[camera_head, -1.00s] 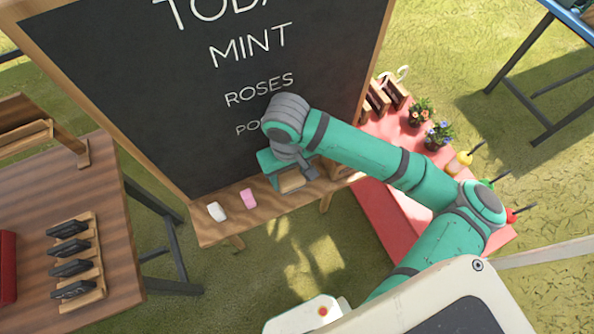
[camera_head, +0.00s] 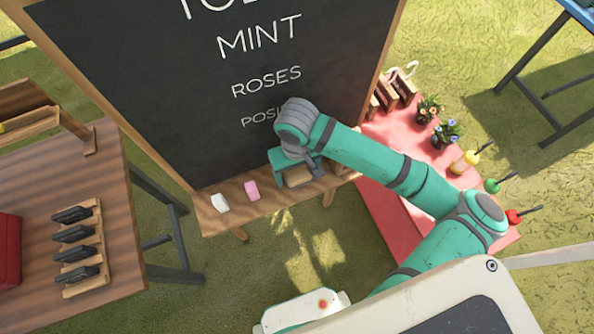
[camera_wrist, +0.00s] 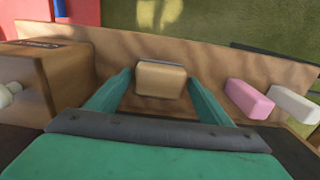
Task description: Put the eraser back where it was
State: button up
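The eraser, a small tan block (camera_head: 297,176), rests on the wooden ledge (camera_head: 233,215) of the chalkboard (camera_head: 200,100). In the wrist view the eraser (camera_wrist: 161,80) lies between my two fingertips, with a thin grey layer at its far side. My gripper (camera_wrist: 160,76) is open around it, with what looks like a narrow gap on each side. In the head view my gripper (camera_head: 292,165) is low over the ledge, and my wrist hides part of the eraser and board.
A pink chalk (camera_head: 251,190) and a white chalk (camera_head: 219,202) lie left of the eraser on the ledge; the wrist view shows a wooden box (camera_wrist: 45,75) on the other side. A red table (camera_head: 385,205) with potted flowers is right, a brown table (camera_head: 125,240) left.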

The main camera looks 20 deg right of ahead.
aim_at(297, 173)
notch_tip(297, 173, up, 12)
dwell(0.6)
jog(key=shift+w, duration=0.15)
jog(key=shift+s, duration=0.2)
